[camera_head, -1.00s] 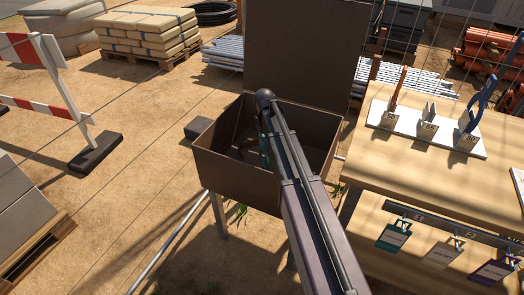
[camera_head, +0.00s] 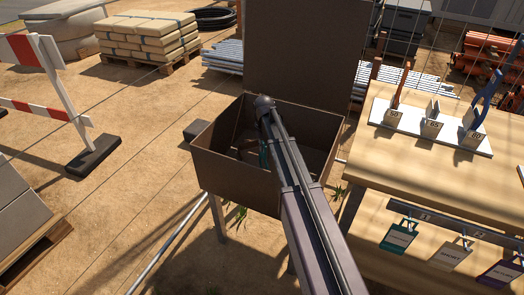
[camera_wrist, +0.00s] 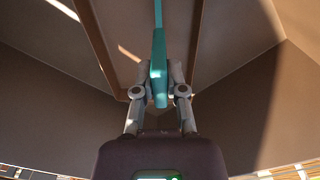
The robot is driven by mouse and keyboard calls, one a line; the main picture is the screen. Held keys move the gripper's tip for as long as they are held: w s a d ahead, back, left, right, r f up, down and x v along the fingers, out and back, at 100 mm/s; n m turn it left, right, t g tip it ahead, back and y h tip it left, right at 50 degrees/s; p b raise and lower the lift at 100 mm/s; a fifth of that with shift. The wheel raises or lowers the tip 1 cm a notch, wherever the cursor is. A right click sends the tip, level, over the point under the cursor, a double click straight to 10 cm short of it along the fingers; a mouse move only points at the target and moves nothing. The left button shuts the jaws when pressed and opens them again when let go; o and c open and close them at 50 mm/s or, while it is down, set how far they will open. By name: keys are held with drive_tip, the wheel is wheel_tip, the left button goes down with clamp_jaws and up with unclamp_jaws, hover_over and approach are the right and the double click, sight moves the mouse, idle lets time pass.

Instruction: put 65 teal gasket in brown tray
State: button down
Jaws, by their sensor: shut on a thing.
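My gripper (camera_wrist: 158,95) is shut on a teal gasket (camera_wrist: 159,60), which shows as a long narrow teal piece between the fingers in the wrist view. In the head view my arm reaches into an open brown metal box (camera_head: 235,180), and a bit of teal (camera_head: 264,155) shows beside the arm. In the wrist view, brown strips (camera_wrist: 97,45) run along both sides of the gasket inside the box. They may belong to the brown tray, but I cannot tell for sure. I cannot tell whether the gasket touches the bottom.
The box's raised lid (camera_head: 305,55) stands behind my arm. To the right is a wooden bench (camera_head: 440,185) with a white board (camera_head: 430,130) of numbered holders and hanging tags below. A red and white barrier (camera_head: 50,75) stands at left. Sandy ground is open between.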

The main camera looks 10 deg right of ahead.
drive_tip(key=shift+f, duration=0.1)
idle(0.3)
drive_tip(key=shift+f, duration=0.15)
drive_tip(key=c, duration=0.7)
unclamp_jaws()
drive_tip(key=shift+r, duration=0.2)
wheel_tip(320, 180, up, 12)
drive_tip(key=p, duration=1.2)
